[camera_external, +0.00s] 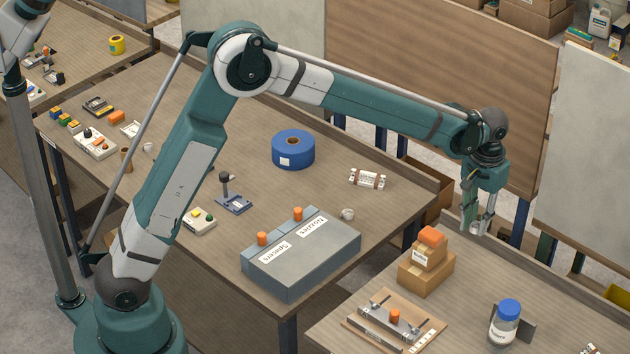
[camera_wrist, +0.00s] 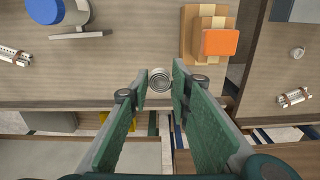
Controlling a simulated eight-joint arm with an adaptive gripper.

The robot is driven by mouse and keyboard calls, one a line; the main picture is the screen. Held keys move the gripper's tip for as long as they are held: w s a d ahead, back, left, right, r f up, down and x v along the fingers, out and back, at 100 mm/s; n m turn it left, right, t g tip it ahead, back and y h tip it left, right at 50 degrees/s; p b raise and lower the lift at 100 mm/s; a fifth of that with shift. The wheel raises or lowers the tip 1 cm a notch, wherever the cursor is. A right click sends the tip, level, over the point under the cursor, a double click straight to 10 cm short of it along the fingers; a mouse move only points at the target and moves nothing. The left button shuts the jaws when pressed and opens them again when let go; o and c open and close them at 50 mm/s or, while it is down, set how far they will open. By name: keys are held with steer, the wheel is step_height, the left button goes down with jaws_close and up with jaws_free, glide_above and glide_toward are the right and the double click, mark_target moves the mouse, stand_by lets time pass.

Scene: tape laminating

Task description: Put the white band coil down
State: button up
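A small pale ring, which looks like the white band coil (camera_wrist: 159,81), sits between the fingertips of my gripper (camera_wrist: 160,80) in the wrist view. The green fingers flank it closely on both sides and appear shut on it. In the external view my gripper (camera_external: 475,226) points down near the back edge of the right-hand table, and the fingers mostly hide what they hold. Whether the coil touches the table cannot be told.
Stacked cardboard boxes (camera_external: 426,270) with an orange block (camera_external: 432,236) stand close by. A blue-lidded jar (camera_external: 505,322) and a clamp fixture (camera_external: 394,323) share that table (camera_external: 545,285). The left table holds a grey box (camera_external: 302,254), a blue roll (camera_external: 293,149) and a small white ring (camera_external: 347,214).

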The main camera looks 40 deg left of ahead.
steer(key=s+d+m, duration=0.1)
steer(key=s+d, duration=0.1)
steer(key=d, duration=0.4)
glide_above(474, 301)
step_height(474, 301, down, 10)
steer(key=shift+f, duration=0.55)
steer(key=shift+f, duration=3.15)
steer(key=shift+f, duration=1.85)
steer(key=shift+f, duration=0.15)
